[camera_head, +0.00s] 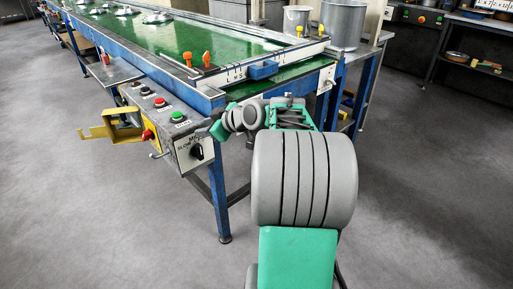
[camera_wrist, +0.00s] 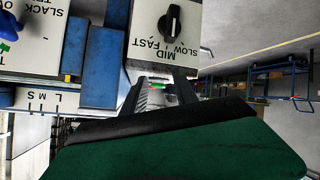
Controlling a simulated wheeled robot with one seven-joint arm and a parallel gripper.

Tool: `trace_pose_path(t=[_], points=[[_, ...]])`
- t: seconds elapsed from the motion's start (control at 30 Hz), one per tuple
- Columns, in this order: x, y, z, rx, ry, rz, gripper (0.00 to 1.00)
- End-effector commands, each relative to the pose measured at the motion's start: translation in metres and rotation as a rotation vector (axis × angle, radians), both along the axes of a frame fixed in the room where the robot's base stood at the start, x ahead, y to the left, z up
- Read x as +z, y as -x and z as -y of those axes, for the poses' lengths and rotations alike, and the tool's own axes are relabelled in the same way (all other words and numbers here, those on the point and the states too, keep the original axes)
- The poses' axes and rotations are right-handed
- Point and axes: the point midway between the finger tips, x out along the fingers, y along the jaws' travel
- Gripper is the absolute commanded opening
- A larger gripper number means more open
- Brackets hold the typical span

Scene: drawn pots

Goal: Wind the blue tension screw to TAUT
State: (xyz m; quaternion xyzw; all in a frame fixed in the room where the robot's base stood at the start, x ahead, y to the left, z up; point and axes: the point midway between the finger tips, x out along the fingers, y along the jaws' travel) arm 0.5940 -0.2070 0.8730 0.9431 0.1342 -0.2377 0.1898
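The blue tension screw (camera_wrist: 8,24) is cut off by the left edge of the wrist view. It sits on a white plate (camera_wrist: 42,32) lettered SLACK, with a T word partly in view; where the screw points cannot be read. My gripper (camera_wrist: 160,92) shows in the wrist view with its two dark fingers apart and nothing held between them. It is away from the screw, to the right of it in that view. In the head view my arm reaches to the near end of the conveyor and hides the gripper's fingertips.
A black speed knob (camera_wrist: 172,20) on a white SLOW, MID, FAST panel is close to my gripper. The control box (camera_head: 170,118) carries red and green buttons. A blue slider block (camera_head: 263,70) is on the conveyor's end rail. Grey floor (camera_head: 430,200) is clear at right.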

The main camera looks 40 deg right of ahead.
Motion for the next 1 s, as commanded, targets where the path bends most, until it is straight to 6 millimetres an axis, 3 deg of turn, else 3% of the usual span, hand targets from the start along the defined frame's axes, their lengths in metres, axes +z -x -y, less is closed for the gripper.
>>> trace_pose_path(t=[0.03,0.1,0.2,0.3,0.43,0.8,1.0], points=[[-0.045,-0.001,0.047,-0.012,0.025,0.090,0.35],[-0.057,0.006,0.101,-0.018,0.082,0.231,0.35],[-0.069,0.030,0.166,-0.045,0.162,0.401,0.35],[-0.069,0.052,0.201,-0.067,0.220,0.505,0.35],[-0.062,0.057,0.214,-0.074,0.248,0.552,0.35],[-0.061,-0.007,0.211,-0.072,0.246,0.549,0.35],[-0.060,-0.017,0.211,-0.075,0.246,0.549,0.35]])
